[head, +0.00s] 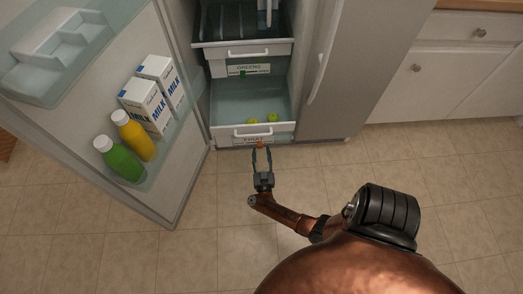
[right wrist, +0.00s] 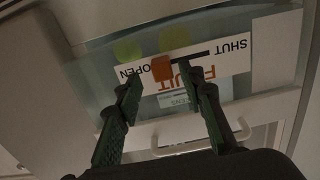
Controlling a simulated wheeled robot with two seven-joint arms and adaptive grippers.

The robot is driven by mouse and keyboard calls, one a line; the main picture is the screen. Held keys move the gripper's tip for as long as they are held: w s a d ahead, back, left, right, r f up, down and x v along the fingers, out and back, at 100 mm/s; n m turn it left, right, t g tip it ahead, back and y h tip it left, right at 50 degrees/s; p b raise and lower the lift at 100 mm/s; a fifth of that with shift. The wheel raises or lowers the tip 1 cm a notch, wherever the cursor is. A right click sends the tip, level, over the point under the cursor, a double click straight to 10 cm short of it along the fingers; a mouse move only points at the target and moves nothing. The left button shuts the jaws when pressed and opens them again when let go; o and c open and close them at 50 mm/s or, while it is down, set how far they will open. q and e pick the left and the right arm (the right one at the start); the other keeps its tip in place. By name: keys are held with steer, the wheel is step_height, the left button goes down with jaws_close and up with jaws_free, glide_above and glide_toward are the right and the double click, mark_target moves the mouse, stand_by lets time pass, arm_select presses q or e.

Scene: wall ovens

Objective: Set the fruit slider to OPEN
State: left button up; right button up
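The fruit slider's orange knob (right wrist: 161,69) sits on a white label that reads upside down in the right wrist view. The knob is beside the word OPEN, at that end of the dark slot, and the slot's bare length runs toward SHUT. In the head view the knob (head: 261,145) shows small at the front of the lowest fridge drawer. My right gripper (head: 262,154) is open in front of it. In the right wrist view its fingers (right wrist: 168,95) are spread, with the knob beyond and between their tips; I cannot tell any contact. My left gripper is out of view.
The clear lower drawer (head: 225,100) holds yellow-green fruit. Above it is a drawer with a GREENS label (head: 250,70). The open fridge door (head: 175,195) at left carries milk cartons (head: 146,104) and bottles (head: 133,135). The tiled floor (head: 420,155) at right is clear.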

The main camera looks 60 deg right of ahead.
steer(key=v, duration=1)
steer(key=shift+s, duration=0.2)
